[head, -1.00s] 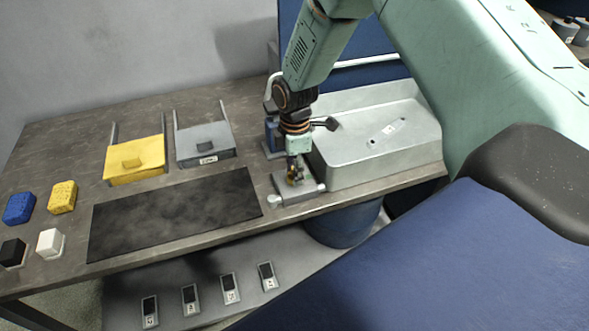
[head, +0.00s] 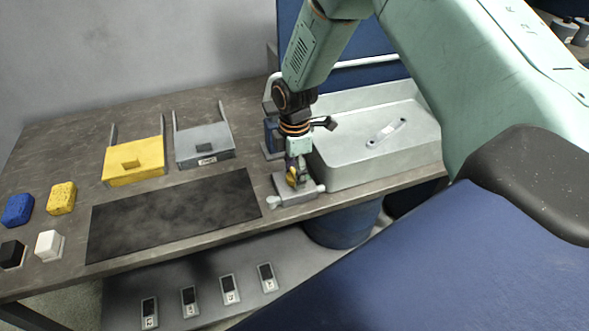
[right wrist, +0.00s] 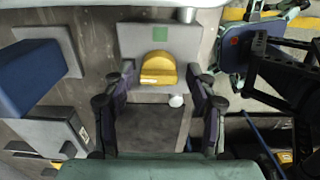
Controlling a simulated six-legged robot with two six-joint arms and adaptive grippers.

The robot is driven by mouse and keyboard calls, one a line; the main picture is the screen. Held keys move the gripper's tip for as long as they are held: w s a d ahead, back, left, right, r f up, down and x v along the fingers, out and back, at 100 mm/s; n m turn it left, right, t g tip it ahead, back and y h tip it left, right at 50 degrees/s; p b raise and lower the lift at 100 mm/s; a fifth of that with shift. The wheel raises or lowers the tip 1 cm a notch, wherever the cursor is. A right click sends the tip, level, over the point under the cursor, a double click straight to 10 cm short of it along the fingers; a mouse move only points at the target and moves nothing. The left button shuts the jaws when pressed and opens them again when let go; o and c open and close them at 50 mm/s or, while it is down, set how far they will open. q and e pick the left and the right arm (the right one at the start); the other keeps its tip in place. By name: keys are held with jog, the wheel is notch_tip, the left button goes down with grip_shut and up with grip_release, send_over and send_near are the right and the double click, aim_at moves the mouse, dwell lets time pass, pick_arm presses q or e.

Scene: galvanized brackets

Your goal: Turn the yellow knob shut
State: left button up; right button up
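The yellow knob (head: 291,178) sits on a small grey valve block (head: 308,194) at the table's front edge. In the right wrist view the knob (right wrist: 158,66) is a half-round yellow piece with a flat front, and a green square (right wrist: 160,33) marks the block beside it. My right gripper (head: 297,168) points down over the knob. In the right wrist view its fingers (right wrist: 164,82) stand apart, one on each side of the knob, with visible gaps. The gripper is open and empty. My left gripper is not in view.
A dark mat (head: 175,215) lies to the left. Yellow (head: 135,164) and grey (head: 204,146) bins stand behind it. A blue object (head: 271,135) stands close behind my gripper.

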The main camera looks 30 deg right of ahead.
aim_at(294, 172)
jog(key=shift+w, duration=0.1)
jog(key=shift+r, duration=0.6)
notch_tip(294, 172, up, 11)
jog(key=shift+f, duration=0.15)
dwell(0.5)
